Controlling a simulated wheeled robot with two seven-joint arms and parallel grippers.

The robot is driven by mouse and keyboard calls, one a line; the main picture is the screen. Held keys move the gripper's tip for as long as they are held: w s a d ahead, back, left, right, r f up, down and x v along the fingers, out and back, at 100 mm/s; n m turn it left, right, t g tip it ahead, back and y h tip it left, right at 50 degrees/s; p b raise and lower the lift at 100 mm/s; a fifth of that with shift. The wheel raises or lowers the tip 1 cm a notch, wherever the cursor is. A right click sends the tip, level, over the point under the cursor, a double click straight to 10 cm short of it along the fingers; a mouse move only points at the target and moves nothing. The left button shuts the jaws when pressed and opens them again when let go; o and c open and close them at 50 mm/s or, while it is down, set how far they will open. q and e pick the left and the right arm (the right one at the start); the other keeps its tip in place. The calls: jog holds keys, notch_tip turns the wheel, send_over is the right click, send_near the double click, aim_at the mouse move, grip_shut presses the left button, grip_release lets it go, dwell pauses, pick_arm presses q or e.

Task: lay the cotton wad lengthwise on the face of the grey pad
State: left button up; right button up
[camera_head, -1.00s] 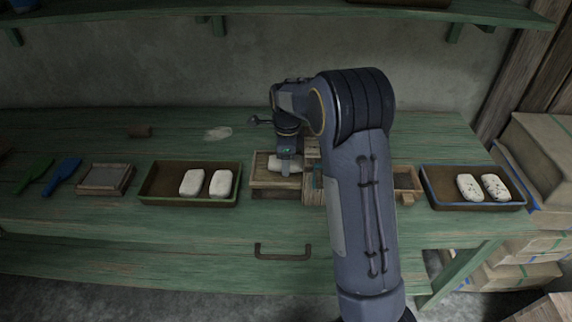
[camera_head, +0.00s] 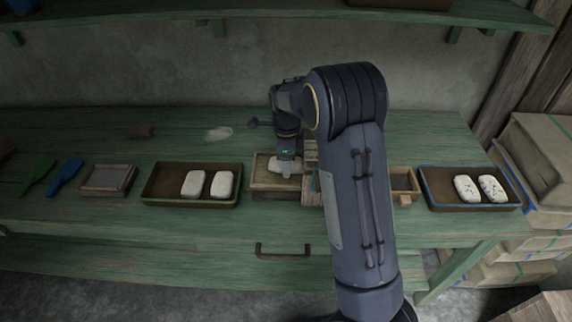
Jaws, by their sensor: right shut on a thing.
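My right gripper (camera_head: 286,171) points down over the left part of a low wooden device in the middle of the bench. It is shut on a white cotton wad (camera_head: 274,164), partly hidden behind the fingers. The wad is at or just above the flat face (camera_head: 264,182) of that device; I cannot tell whether they touch. This face looks grey-tan with a wooden rim, and I cannot be sure that it is the grey pad. A framed greyish flat piece (camera_head: 108,180) lies farther left. My left gripper is not in view.
A brown tray (camera_head: 160,199) with two white wads stands left of the device. A blue-rimmed tray (camera_head: 470,207) with two speckled wads stands right. Green (camera_head: 38,176) and blue (camera_head: 66,177) paddles lie far left. My right arm hides the device's middle.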

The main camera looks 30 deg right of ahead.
notch_tip(320, 180, up, 6)
jog(key=p, duration=0.5)
jog(key=shift+w+d+r, duration=0.1)
jog(key=shift+w+r, duration=0.05)
jog(key=shift+r, duration=0.05)
jog(key=shift+c, duration=1.4)
jog(key=shift+f, duration=0.1)
